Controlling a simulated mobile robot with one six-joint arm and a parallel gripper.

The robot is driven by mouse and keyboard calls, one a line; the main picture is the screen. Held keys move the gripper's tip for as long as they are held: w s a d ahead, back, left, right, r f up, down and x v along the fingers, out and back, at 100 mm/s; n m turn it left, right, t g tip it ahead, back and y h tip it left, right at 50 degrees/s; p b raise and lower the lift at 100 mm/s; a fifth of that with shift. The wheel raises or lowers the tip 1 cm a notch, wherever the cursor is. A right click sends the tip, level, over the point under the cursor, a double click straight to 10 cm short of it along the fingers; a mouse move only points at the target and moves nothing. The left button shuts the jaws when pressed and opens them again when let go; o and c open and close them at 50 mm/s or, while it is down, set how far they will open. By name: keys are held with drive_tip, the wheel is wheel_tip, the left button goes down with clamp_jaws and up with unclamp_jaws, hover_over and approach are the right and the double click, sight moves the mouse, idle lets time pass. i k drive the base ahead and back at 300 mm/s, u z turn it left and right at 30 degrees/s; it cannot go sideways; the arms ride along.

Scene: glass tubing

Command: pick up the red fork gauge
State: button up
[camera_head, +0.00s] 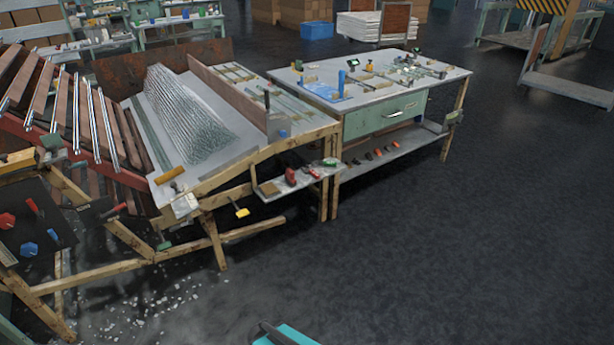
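Several small red things show, and at this size I cannot tell for sure which one is the fork gauge. A dark red piece (291,176) stands upright on the small grey side shelf (270,188) at the front of the sloped rack. A red piece (7,220) and a red-handled one (34,208) are on the dark panel (52,227) at the far left. My gripper is not in view.
A wooden-framed rack with a pile of glass tubes (185,110) stands left of centre. A workbench (398,84) with a green drawer adjoins it, with red and orange tools (378,153) on its lower shelf. White fragments (140,310) litter the floor. Dark floor (450,250) is clear at right.

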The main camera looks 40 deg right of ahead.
sight(310, 170)
drive_tip(key=z, duration=0.1)
drive_tip(key=i, duration=0.95)
drive_tip(key=u, duration=0.05)
